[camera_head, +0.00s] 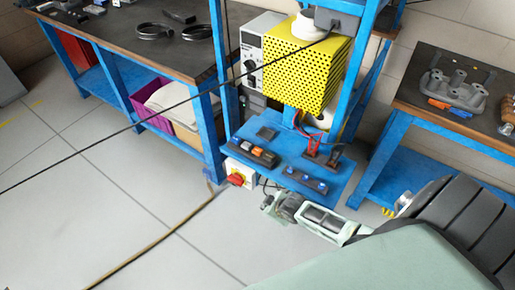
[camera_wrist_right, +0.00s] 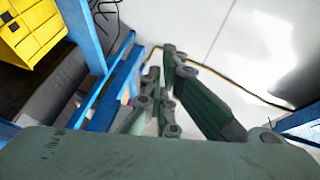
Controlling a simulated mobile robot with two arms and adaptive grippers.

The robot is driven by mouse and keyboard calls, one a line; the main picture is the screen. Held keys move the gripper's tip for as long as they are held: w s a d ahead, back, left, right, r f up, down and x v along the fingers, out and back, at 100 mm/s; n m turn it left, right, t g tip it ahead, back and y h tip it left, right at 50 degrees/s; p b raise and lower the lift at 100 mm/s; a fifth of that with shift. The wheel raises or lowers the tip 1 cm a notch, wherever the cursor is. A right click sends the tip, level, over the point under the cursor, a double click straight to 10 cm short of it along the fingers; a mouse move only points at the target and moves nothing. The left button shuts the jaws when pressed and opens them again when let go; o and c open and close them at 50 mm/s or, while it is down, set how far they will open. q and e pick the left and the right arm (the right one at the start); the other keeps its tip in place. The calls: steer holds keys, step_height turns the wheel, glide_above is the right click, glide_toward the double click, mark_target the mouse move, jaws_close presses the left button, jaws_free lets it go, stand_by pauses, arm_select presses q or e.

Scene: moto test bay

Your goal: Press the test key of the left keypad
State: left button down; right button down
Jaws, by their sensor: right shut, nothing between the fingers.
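The left keypad (camera_head: 252,151) is a dark bar with a blue, a grey, an orange and a pale key, on the left of the blue shelf (camera_head: 268,130) of the test stand. A second keypad (camera_head: 306,180) with blue keys sits at the shelf's front right. Key labels are too small to read. My right gripper (camera_head: 268,203) is shut and empty, below and in front of the shelf's front edge, apart from both keypads. Its fingers show in the right wrist view (camera_wrist_right: 160,75), with no keypad clearly visible there. My left gripper is out of view.
A red rotary switch (camera_head: 236,180) hangs below the shelf's left front. A yellow perforated guard (camera_head: 305,65) stands above the shelf. Benches stand left (camera_head: 150,45) and right (camera_head: 405,95). The left floor is open, crossed by a hose (camera_head: 150,245).

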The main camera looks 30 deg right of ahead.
steer(key=w+r+n+t, duration=0.1)
steer(key=w+r, duration=0.4)
steer(key=r, duration=0.3)
steer(key=w+r+n+t, duration=0.1)
steer(key=w+r+n, duration=0.1)
steer(key=w+r, duration=0.45)
step_height(320, 180, up, 15)
steer(key=n+t+p, duration=0.1)
steer(key=n+p, duration=0.1)
glide_above(258, 151)
steer(key=a, duration=0.2)
steer(key=shift+w+d+f+y, duration=0.1)
steer(key=shift+w+y, duration=0.3)
steer(key=shift+w, duration=0.05)
steer(key=shift+f+b, duration=0.1)
steer(key=shift+b, duration=0.25)
step_height(258, 151, down, 7)
steer(key=b, duration=0.6)
steer(key=shift+f+b, duration=0.1)
steer(key=shift+b, duration=0.3)
steer(key=shift+f+b, duration=0.3)
steer(key=shift+f, duration=0.45)
